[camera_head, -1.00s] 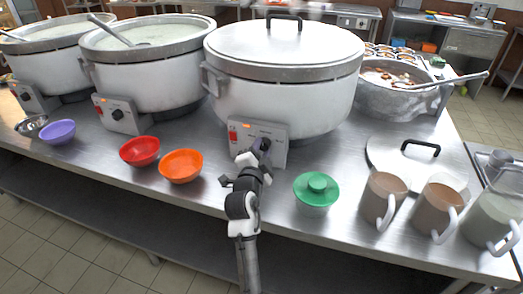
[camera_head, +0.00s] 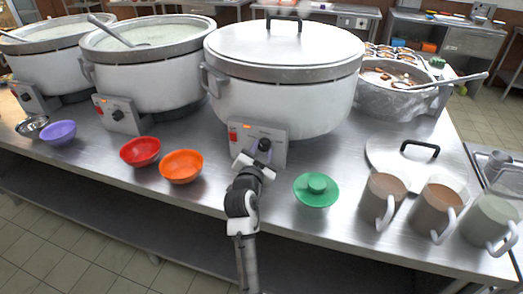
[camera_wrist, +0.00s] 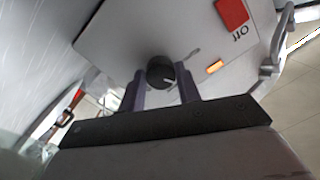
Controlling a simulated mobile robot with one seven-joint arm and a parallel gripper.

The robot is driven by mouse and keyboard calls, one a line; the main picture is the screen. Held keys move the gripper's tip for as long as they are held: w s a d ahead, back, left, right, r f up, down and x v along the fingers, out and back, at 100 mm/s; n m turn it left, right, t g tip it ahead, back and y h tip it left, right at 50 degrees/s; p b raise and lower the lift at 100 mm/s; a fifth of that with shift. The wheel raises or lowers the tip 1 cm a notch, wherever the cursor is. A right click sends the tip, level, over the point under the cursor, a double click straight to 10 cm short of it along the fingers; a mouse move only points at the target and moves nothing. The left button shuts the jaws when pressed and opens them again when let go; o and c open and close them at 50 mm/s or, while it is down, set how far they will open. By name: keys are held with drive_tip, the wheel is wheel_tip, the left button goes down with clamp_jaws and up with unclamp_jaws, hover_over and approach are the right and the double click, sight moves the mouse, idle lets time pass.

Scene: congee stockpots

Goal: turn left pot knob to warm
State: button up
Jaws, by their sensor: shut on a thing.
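Three white pots stand in a row: far left (camera_head: 60,62), middle (camera_head: 150,82) and a right, lidded one (camera_head: 285,100). My gripper (camera_head: 258,158) is at the right pot's control panel (camera_head: 275,152). In the wrist view, its two fingers (camera_wrist: 162,88) close on either side of that pot's round black knob (camera_wrist: 160,70), which has a white mark on its lower right. The panel also shows a lit orange lamp (camera_wrist: 214,67) and a red switch (camera_wrist: 232,13) beside an inverted "Off" label. The middle pot's knob (camera_head: 117,114) and the far-left knob (camera_head: 25,97) stand untouched.
Purple (camera_head: 58,132), red (camera_head: 139,151) and orange (camera_head: 181,166) bowls lie left of my arm. The steel counter's front edge runs below.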

drive_tip(key=n+p, duration=0.1)
drive_tip(key=n, duration=0.3)
drive_tip(key=shift+r, duration=0.1)
drive_tip(key=shift+n+h+p, duration=0.3)
drive_tip(key=shift+n+p, duration=0.2)
drive_tip(key=shift+n, duration=1.4)
drive_tip(key=o, duration=1)
